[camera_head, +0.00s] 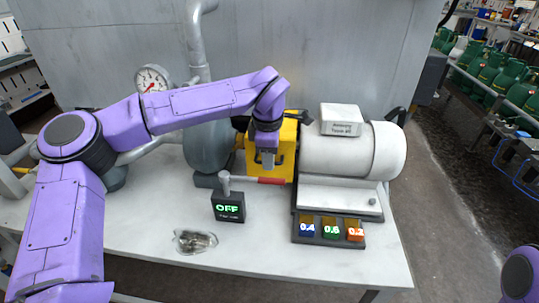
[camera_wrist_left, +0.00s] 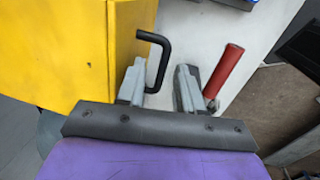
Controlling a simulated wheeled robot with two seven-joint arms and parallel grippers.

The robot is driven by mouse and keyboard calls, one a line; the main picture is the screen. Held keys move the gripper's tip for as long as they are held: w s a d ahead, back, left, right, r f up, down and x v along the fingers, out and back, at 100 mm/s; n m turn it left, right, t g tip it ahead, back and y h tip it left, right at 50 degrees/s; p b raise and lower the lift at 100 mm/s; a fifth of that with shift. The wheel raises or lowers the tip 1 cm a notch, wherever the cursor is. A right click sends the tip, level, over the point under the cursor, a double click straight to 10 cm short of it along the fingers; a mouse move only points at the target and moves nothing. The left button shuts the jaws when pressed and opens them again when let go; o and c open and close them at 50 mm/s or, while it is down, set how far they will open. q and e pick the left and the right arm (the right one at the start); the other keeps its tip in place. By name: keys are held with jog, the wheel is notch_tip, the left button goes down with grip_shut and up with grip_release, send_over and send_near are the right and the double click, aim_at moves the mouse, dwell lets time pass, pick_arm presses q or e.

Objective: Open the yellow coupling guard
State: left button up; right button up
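The yellow coupling guard (camera_head: 288,150) sits between the grey pump and the white motor. It fills the upper left of the left wrist view (camera_wrist_left: 50,50). A bent black handle (camera_wrist_left: 164,55) stands out from its side. My left gripper (camera_head: 268,160) is in front of the guard and partly covers it. In the left wrist view its two fingers (camera_wrist_left: 160,92) are apart, with the lower end of the black handle beside the left finger, at the gap. I cannot tell whether they touch. My right gripper is out of view.
A red-gripped lever (camera_wrist_left: 225,70) lies right of the fingers. The white motor (camera_head: 340,155) stands right of the guard. In front are a black OFF box (camera_head: 228,206), a clear bag of small parts (camera_head: 195,241) and a tray (camera_head: 328,243) with three coloured numbered pieces. A pressure gauge (camera_head: 152,79) is behind.

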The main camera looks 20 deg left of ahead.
pick_arm(q)
jog(key=shift+s, duration=0.15)
grip_shut()
dwell(1.4)
